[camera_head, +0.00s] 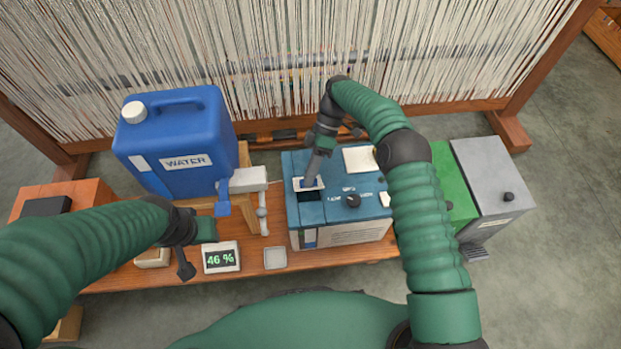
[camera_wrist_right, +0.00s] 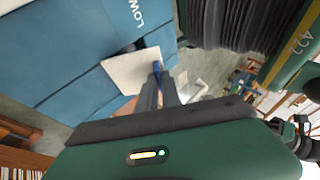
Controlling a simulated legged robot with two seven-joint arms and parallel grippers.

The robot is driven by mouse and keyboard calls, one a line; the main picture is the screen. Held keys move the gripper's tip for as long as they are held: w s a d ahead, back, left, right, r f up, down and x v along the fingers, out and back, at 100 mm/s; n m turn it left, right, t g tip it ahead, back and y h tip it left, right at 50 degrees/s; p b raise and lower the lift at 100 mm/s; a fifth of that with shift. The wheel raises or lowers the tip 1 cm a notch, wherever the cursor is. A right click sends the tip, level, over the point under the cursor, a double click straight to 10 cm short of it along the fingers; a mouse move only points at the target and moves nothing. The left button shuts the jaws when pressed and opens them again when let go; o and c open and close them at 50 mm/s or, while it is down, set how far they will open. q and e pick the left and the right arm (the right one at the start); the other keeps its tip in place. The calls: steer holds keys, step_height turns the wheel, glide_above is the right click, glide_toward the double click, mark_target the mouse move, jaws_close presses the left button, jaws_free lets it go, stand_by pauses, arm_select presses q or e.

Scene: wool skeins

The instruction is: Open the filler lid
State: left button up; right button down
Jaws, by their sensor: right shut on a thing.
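The blue humidifier-like box (camera_head: 335,219) stands on the wooden bench with a dark square opening (camera_head: 310,196) in its top. At the opening's far edge is a small white lid (camera_head: 299,184) with a blue tab. My right gripper (camera_head: 311,180) reaches down to it, shut on the blue tab. In the right wrist view, the white lid (camera_wrist_right: 132,72) lies beside the closed fingers (camera_wrist_right: 157,80), with the blue tab between their tips. The lid's exact tilt is hard to tell. My left gripper (camera_head: 186,268) hangs left of the display; its finger gap is unclear.
A blue water canister (camera_head: 178,140) stands on a wooden stand at the left, its blue spout near the box. A display reading 46 % (camera_head: 221,257) and a small grey tray (camera_head: 275,258) are in front. Green and grey bins (camera_head: 487,180) are at the right. A loom (camera_head: 270,60) stands behind.

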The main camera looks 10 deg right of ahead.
steer(key=shift+w, duration=0.1)
stand_by(0.3)
steer(key=c, duration=1.5)
jaws_free()
steer(key=shift+c, duration=0.2)
steer(key=shift+r, duration=0.1)
